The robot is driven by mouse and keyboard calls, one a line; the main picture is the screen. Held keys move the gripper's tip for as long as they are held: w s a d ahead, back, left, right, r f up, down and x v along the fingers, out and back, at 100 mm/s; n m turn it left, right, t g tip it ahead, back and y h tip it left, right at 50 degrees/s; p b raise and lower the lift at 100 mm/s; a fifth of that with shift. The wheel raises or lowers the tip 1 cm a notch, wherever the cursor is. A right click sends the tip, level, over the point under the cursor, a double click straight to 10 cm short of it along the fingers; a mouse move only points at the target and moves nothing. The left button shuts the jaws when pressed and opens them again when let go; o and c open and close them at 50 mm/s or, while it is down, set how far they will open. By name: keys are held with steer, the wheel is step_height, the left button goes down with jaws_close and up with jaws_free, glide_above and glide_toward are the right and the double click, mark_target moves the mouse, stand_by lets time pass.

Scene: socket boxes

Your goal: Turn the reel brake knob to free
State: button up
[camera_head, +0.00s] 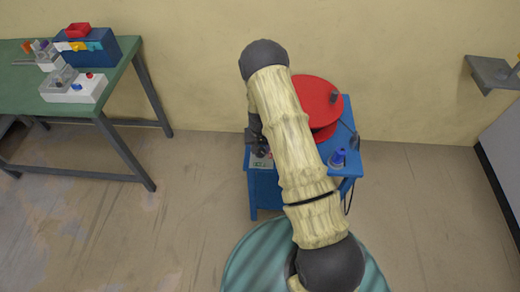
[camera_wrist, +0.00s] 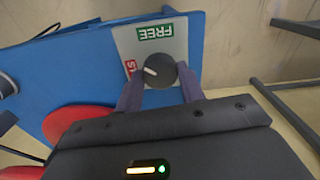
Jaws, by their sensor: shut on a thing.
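The reel brake knob (camera_wrist: 163,72) is round and black with a white pointer line. It sits on a light plate (camera_wrist: 178,48) with a green FREE label (camera_wrist: 155,32) and a red label (camera_wrist: 131,67), partly covered. The pointer line is directed toward the red label's side, not at FREE. My gripper (camera_wrist: 159,82) has one finger on each side of the knob and is shut on it. In the head view my arm covers the knob, and the plate (camera_head: 262,163) shows just below my gripper.
The blue stand (camera_head: 347,112) carries a red reel (camera_head: 318,96) and a blue-topped knob or button (camera_head: 338,157) on its right. A green workbench (camera_head: 20,75) with boxes stands at left. A grey wall shelf (camera_head: 492,73) is at right. The floor between bench and stand is clear.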

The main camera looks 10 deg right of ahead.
mark_target(260, 151)
steer(key=m, duration=0.5)
steer(key=shift+m, duration=2.5)
steer(key=o, duration=1)
steer(key=shift+c, duration=0.2)
steer(key=shift+r, duration=0.15)
step_height(260, 151, up, 17)
steer(key=shift+b, duration=0.35)
steer(key=shift+r, duration=0.1)
